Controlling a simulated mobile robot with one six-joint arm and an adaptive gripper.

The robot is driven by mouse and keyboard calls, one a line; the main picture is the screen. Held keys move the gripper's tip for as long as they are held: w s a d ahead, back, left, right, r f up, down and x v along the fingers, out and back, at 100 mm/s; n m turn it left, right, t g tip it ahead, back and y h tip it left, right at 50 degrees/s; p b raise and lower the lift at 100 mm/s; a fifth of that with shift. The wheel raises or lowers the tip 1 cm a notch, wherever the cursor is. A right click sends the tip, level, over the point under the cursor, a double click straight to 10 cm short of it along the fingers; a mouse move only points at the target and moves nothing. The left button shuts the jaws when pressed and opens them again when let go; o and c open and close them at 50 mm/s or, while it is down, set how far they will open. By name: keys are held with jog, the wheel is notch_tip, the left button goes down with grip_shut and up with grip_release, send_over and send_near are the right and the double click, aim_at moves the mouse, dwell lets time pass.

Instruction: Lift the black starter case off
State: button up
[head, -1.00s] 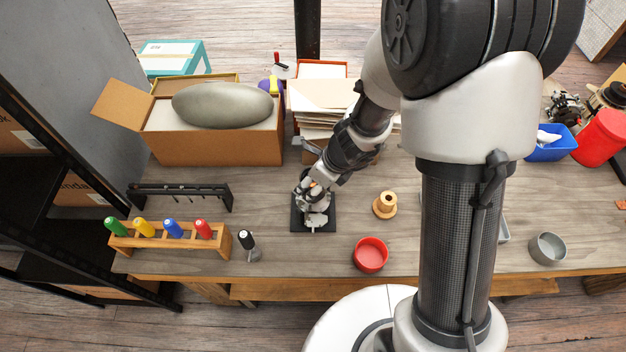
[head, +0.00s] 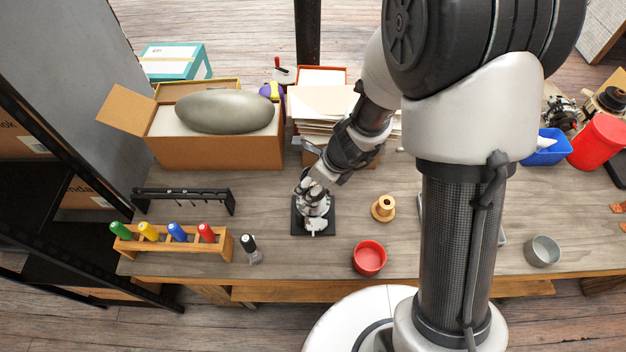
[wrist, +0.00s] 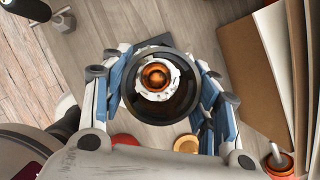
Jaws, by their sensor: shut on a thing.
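The black starter case (wrist: 129,97) shows in the wrist view as a dark round shell between my fingers. A silver toothed ring with a copper-coloured centre (wrist: 157,76) sits inside its opening. My gripper (wrist: 160,98) is shut on the case, with a blue-and-grey finger on each side. In the head view my gripper (head: 314,194) is over a silver unit (head: 318,224) on a black square base (head: 298,229). My fingers and wrist hide most of the case there. I cannot tell whether the case is clear of the unit below.
A wooden spool (head: 383,208) and a red dish (head: 369,258) stand to the right. A black-handled tool (head: 249,248) and a screwdriver rack (head: 170,240) are to the left. Stacked papers (head: 322,100) and an open cardboard box (head: 215,153) stand behind. The bench front is mostly clear.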

jog(key=shift+r, duration=0.2)
jog(key=shift+r+p, duration=1.15)
jog(key=shift+p, duration=0.05)
jog(key=shift+w, duration=0.1)
